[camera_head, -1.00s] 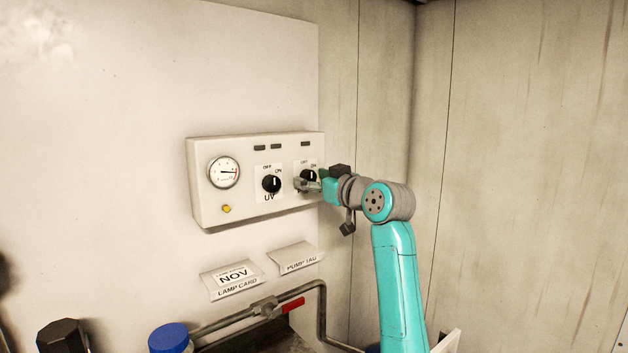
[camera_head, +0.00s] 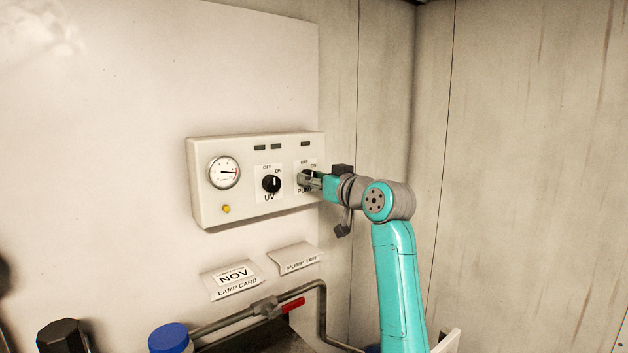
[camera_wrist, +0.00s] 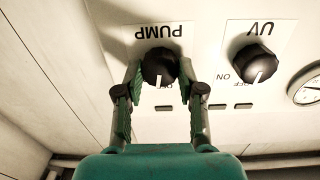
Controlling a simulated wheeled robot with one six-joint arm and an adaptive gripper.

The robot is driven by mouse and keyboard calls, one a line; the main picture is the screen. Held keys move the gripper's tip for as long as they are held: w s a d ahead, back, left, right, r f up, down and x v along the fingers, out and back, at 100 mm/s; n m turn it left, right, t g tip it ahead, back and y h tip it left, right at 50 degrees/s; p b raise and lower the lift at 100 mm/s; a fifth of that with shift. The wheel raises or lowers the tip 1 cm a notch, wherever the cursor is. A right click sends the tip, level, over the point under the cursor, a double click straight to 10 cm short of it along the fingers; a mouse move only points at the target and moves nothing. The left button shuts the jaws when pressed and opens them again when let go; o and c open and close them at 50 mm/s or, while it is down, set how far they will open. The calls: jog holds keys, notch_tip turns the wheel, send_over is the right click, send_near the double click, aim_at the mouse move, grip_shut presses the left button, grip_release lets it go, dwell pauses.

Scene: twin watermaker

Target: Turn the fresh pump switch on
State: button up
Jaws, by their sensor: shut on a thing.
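The black pump switch knob (camera_wrist: 160,65) sits on a white plate marked PUMP, which shows upside down in the wrist view. Its white pointer mark aims down in that view, beside partly hidden lettering. My gripper (camera_wrist: 159,72) has one finger on each side of the knob and is shut on it. In the head view my gripper (camera_head: 312,179) reaches the panel from the right and covers most of the knob. The control panel (camera_head: 207,190) is a pale box on the wall.
The UV knob (camera_head: 271,184) is left of the pump switch, with a gauge (camera_head: 224,172) and a yellow button (camera_head: 226,209) further left. Below are a lamp card (camera_head: 236,279), a pump tag (camera_head: 297,258), a pipe with a red handle (camera_head: 292,305) and a blue cap (camera_head: 169,337).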

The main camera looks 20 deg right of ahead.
jog(key=shift+m, duration=4.8)
jog(key=o, duration=1.2)
jog(key=shift+c, duration=0.2)
jog(key=shift+s+d, duration=0.1)
jog(key=v, duration=1.1)
jog(key=shift+s+d, duration=0.25)
jog(key=shift+s, duration=0.05)
